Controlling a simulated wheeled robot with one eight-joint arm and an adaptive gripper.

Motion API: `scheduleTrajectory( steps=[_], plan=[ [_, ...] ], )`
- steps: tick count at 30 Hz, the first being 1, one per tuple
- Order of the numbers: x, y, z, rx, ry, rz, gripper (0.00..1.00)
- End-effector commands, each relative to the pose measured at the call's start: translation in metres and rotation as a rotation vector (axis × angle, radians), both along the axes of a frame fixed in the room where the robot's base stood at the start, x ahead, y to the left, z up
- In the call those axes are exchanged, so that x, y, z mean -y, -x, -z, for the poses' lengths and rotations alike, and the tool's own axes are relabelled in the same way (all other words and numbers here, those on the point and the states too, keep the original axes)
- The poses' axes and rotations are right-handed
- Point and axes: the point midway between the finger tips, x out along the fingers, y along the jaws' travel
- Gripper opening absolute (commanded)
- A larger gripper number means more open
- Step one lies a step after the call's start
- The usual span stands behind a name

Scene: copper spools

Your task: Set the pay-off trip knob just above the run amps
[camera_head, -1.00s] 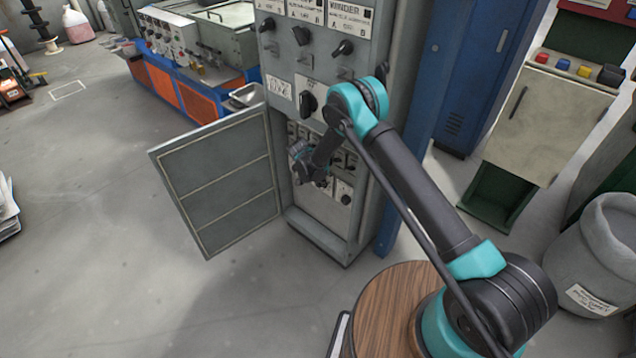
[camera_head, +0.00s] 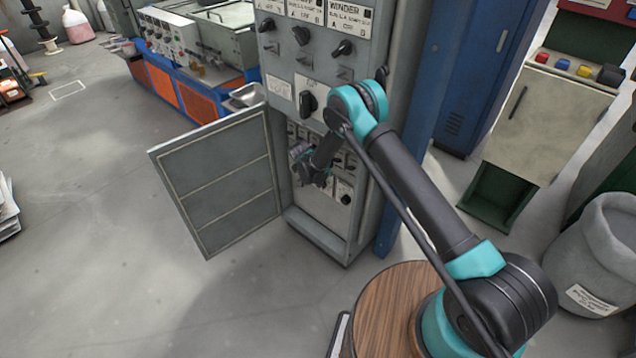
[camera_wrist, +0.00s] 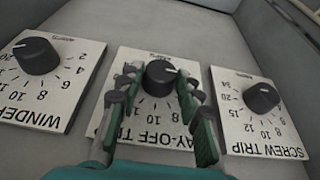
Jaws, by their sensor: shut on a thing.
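The pay-off trip knob (camera_wrist: 160,77) is a black round knob with a white pointer line, on a white scale plate (camera_wrist: 151,127) marked AMPS, in the middle of the wrist view. The plate shows upside down, and its pointer aims toward the upper right. My gripper (camera_wrist: 160,92) has its fingers on both sides of this knob, shut on it. Parts of the plate's numbers are hidden behind the fingers. In the head view my gripper (camera_head: 303,170) is inside the open lower compartment of the grey cabinet (camera_head: 330,220), and the knob is hidden there.
The winder knob (camera_wrist: 36,55) is to the left and the screw trip knob (camera_wrist: 261,97) to the right, both close to the fingers. The open cabinet door (camera_head: 220,185) hangs left of my gripper. A large switch (camera_head: 307,103) sits above the compartment.

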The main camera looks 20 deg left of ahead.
Motion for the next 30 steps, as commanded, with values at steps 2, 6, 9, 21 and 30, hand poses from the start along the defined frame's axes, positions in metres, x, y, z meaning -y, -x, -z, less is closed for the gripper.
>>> scheduleTrajectory(
  steps=[2, 6, 9, 21, 30],
  plan=[
    [0.0009, 0.0005, -0.0001, 0.005, -0.014, 0.001, 0.06],
    [0.0020, 0.0011, 0.0000, 0.027, -0.065, 0.000, 0.06],
    [0.0035, 0.0018, 0.0002, 0.049, -0.121, 0.000, 0.06],
    [0.0077, 0.0035, 0.0017, 0.151, -0.364, 0.001, 0.06],
    [0.0081, 0.0030, 0.0021, 0.190, -0.462, 0.001, 0.06]
  ],
)
